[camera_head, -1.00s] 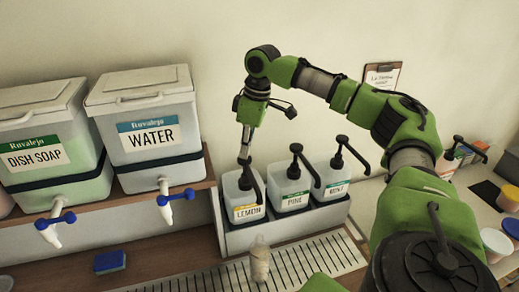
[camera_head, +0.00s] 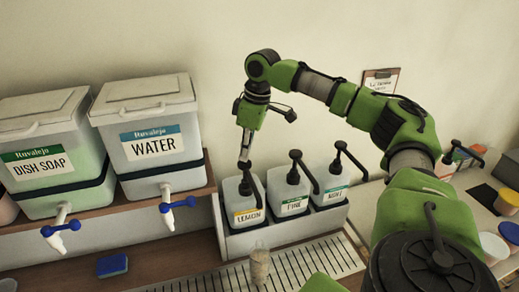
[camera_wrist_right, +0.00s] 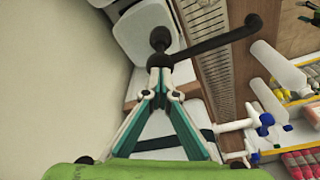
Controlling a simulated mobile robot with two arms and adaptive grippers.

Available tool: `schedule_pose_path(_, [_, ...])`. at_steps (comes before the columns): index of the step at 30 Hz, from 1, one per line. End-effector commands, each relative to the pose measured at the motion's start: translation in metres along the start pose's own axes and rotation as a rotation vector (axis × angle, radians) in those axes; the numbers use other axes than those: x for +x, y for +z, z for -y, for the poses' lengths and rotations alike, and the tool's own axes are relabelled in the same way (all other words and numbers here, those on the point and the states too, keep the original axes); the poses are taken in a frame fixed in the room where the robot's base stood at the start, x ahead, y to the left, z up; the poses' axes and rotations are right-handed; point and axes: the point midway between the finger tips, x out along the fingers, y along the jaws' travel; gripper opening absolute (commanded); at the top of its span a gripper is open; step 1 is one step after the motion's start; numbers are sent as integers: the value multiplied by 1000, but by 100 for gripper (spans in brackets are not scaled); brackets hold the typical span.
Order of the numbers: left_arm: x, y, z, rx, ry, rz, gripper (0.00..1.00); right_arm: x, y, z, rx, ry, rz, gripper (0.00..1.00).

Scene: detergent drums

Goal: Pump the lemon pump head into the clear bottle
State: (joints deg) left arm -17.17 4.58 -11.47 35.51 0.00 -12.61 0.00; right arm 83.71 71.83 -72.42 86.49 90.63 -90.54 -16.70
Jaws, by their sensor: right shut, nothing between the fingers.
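The lemon bottle (camera_head: 246,216) stands leftmost in the row, with a black pump head (camera_head: 257,190) and a downward spout. Its head sits lower than those on the other two bottles. My right gripper (camera_head: 244,164) is shut and empty, pointing down with its tips at the top of this pump head. In the wrist view the shut fingertips (camera_wrist_right: 159,65) meet the black pump head (camera_wrist_right: 160,40), whose spout reaches right. The small clear bottle (camera_head: 260,265) stands upright on the slatted drain in front of the lemon bottle; its contents are hard to make out. My left gripper is not in view.
Pine (camera_head: 291,205) and mint (camera_head: 330,194) pump bottles stand close right of the lemon one. Dish soap (camera_head: 45,165) and water (camera_head: 152,147) tanks with blue taps are on the left shelf. A blue sponge (camera_head: 112,265) lies at front left.

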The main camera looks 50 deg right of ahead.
Motion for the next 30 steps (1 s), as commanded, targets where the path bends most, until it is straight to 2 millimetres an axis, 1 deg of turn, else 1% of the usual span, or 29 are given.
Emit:
schedule_pose_path(1, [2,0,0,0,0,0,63,4,1,0,0,0,1,0])
schedule_pose_path(24, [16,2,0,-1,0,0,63,51,11,1,-1,-3,4,0])
schedule_pose_path(30, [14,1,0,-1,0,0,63,48,10,1,-1,-2,3,0])
